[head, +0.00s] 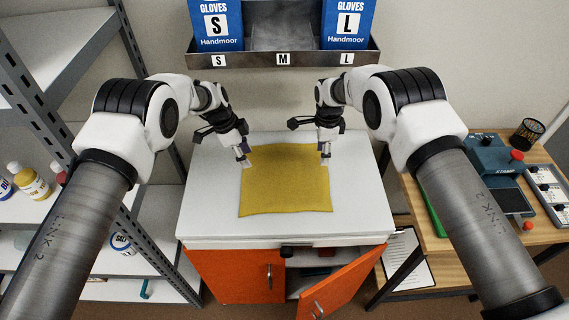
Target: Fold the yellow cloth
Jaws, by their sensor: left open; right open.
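The yellow cloth (286,185) lies flat and spread out on the white top of the cabinet (210,205). Its near edge looks slightly wavy. My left gripper (245,162) is open at the cloth's far left corner, with its fingers pointing down. My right gripper (325,160) is open at the cloth's far right corner, also pointing down. The fingertips hide small parts of both far corners. I cannot tell whether they touch the cloth.
A wall rack (283,58) above the far edge holds two blue glove boxes. The cabinet's orange door (340,283) hangs open in front. Metal shelves (60,120) with bottles stand left. A wooden table (460,235) with devices stands right. The white top around the cloth is clear.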

